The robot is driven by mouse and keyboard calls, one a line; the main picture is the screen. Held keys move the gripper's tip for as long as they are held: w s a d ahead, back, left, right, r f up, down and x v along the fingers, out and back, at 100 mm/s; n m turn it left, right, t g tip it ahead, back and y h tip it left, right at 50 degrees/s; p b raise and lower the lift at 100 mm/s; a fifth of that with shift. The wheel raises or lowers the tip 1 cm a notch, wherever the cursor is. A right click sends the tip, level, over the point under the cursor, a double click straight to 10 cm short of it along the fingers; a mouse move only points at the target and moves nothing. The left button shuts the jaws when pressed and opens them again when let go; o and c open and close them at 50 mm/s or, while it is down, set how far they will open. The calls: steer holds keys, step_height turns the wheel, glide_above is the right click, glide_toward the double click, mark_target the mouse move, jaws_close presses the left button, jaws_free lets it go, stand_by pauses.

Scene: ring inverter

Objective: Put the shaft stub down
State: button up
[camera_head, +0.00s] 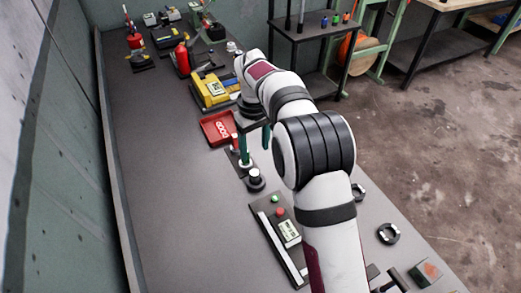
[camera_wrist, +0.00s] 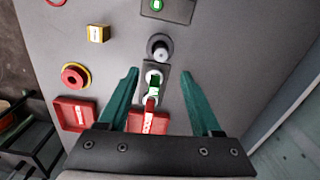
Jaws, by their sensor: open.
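My gripper (camera_wrist: 159,71) has its two teal fingers spread apart, with nothing touching both of them. In the head view my gripper (camera_head: 254,150) points down over the bench, partly hidden by my arm. A short pale grey cylinder, which looks like the shaft stub (camera_wrist: 161,52), stands upright in a round black base just beyond the fingertips in the wrist view. It also shows in the head view, where the shaft stub (camera_head: 255,174) is in front of the fingers. A small fixture (camera_wrist: 154,79) with white, green and red parts lies between the fingers, below them.
A red tray (camera_head: 217,128) with white lettering lies behind the gripper, near a yellow device (camera_head: 211,91). A dark panel (camera_head: 277,240) with green and red buttons is nearer. A red button on yellow (camera_wrist: 75,76) shows in the wrist view. The bench's left side is clear.

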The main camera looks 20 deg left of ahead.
steer(key=s+d+r+m, duration=0.3)
steer(key=s+d+r, duration=0.2)
steer(key=d, duration=0.2)
steer(key=s+d+r+m, duration=0.4)
steer(key=d+r, duration=0.1)
steer(key=d, duration=0.2)
steer(key=s+d+f+m+y, duration=0.1)
steer(key=s+d+m, duration=0.3)
steer(key=s, duration=0.7)
steer(key=s+d+f+m, duration=0.1)
steer(key=s+d+m, duration=0.3)
steer(key=s, duration=0.6)
steer(key=shift+s+d+f+m+y, duration=0.35)
steer(key=shift+d+f+m+y, duration=0.05)
steer(key=shift+d, duration=0.15)
